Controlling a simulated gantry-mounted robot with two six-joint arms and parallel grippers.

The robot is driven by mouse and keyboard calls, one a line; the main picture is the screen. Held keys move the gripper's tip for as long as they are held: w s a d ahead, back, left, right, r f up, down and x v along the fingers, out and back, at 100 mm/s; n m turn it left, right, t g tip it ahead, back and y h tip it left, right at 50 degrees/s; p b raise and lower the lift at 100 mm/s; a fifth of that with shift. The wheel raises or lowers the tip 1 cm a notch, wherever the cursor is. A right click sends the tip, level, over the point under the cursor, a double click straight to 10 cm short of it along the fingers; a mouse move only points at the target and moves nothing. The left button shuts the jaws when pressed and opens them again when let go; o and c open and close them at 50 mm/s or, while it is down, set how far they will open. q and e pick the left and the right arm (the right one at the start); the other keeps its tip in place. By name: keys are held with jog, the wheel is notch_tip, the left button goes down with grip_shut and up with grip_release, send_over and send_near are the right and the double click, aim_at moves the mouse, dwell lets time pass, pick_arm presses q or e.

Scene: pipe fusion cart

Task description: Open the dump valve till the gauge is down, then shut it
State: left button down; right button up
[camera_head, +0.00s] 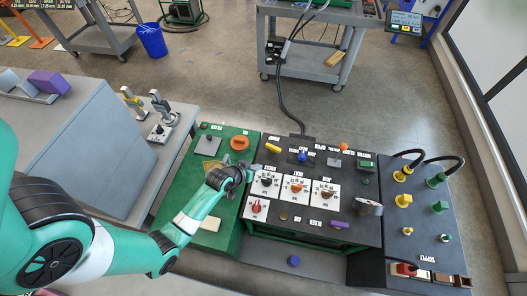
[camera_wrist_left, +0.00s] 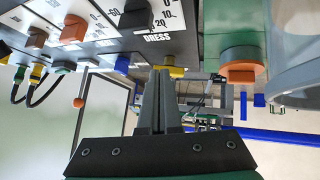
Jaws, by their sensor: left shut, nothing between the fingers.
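My left gripper (camera_head: 250,174) is at the left edge of the black control panel (camera_head: 289,222), beside the leftmost white dial plate with its black knob (camera_head: 267,181). In the left wrist view its two fingers (camera_wrist_left: 158,98) are together with nothing between them. The black knob (camera_wrist_left: 136,16) shows above the fingertips, over a scale marked DRESS. A yellow handle (camera_head: 273,148) is at the panel's back left; it also shows just behind the fingertips in the left wrist view (camera_wrist_left: 173,72). I cannot tell from the small labels which control is the dump valve or which part is the gauge.
A green panel (camera_head: 180,190) with an orange knob (camera_head: 240,143) lies left of the black panel. More knobs (camera_head: 297,187) and a red control (camera_head: 256,207) are close by. Black cables (camera_head: 440,160) loop at far right.

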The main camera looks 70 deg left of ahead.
aim_at(268, 148)
pick_arm(q)
jog(key=shift+m+g+y, duration=0.3)
jog(key=shift+m+y, duration=0.3)
jog(key=shift+y, duration=0.2)
jog(key=w+a+f+b, duration=0.1)
jog(key=a+f+b, duration=0.1)
jog(key=w+a+f+b, duration=0.1)
jog(key=w+a+f, duration=0.1)
jog(key=w+a+f+b, duration=0.1)
jog(key=a+f+b, duration=0.1)
jog(key=a, duration=0.1)
jog(key=shift+w+f+b, duration=0.2)
jog(key=shift+w+b, duration=0.1)
jog(key=shift+w, duration=0.05)
jog(key=w+a, duration=0.2)
jog(key=shift+w+r+b, duration=0.3)
jog(key=shift+w+b, duration=0.05)
jog(key=shift+w+a, duration=0.1)
jog(key=shift+w, duration=0.05)
pick_arm(e)
notch_tip(268, 148, down, 6)
jog(key=shift+s+f+h, duration=0.25)
jog(key=shift+s+h, duration=0.05)
jog(key=shift+s, duration=0.05)
pick_arm(q)
jog(key=shift+r, duration=0.1)
